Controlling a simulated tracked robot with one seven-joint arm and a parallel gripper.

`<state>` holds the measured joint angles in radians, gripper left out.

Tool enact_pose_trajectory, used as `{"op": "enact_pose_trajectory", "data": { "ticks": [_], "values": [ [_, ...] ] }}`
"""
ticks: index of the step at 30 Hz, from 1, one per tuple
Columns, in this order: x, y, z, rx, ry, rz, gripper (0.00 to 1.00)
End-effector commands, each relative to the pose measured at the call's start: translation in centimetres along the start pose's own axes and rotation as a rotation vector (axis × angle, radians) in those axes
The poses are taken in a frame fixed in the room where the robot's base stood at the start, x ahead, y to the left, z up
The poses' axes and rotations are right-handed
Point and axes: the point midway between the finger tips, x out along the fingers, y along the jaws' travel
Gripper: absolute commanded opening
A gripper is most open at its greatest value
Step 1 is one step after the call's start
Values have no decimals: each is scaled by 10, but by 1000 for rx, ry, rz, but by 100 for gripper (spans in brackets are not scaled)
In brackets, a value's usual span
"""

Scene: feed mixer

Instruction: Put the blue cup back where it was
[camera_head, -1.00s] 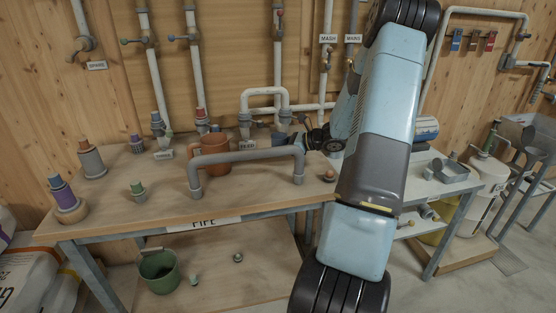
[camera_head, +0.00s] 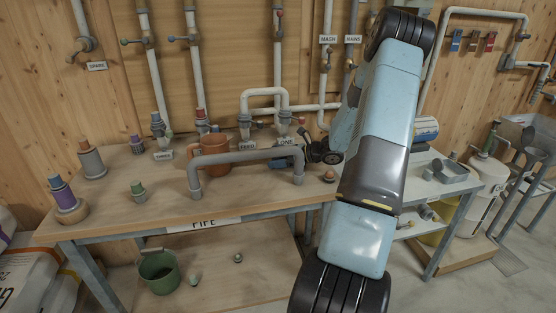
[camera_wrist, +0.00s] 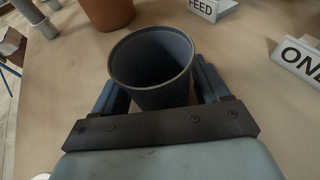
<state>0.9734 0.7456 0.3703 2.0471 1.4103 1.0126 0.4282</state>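The blue cup (camera_wrist: 152,65) is dark blue-grey, upright and open at the top, and looks empty in the wrist view. My gripper (camera_wrist: 160,92) has one finger on each side of it, and both appear to touch its wall, so it is shut on the cup. In the head view the cup (camera_head: 284,155) is partly hidden behind the grey pipe handle, with my gripper (camera_head: 308,153) at its right. The cup is low at the wooden bench top (camera_head: 130,205); I cannot tell whether its base touches.
An orange-brown pot (camera_head: 215,155) stands left of the cup. A FEED sign (camera_head: 248,145) and a ONE sign (camera_head: 287,141) stand behind. A grey pipe arch (camera_head: 245,158) crosses in front. Several capped pipe fittings stand at the left. A small brown knob (camera_head: 329,176) sits right of the arch.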

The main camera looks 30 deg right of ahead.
Motion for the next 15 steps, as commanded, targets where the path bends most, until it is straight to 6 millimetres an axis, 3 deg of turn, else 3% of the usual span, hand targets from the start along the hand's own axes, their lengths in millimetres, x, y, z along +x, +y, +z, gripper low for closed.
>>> {"op": "enact_pose_trajectory", "data": {
  "ticks": [5, 15],
  "values": [
    [0, 0, 0, 0, 0, 0, 90],
    [-6, -1, 1, 0, 0, -2, 90]
  ]
}}
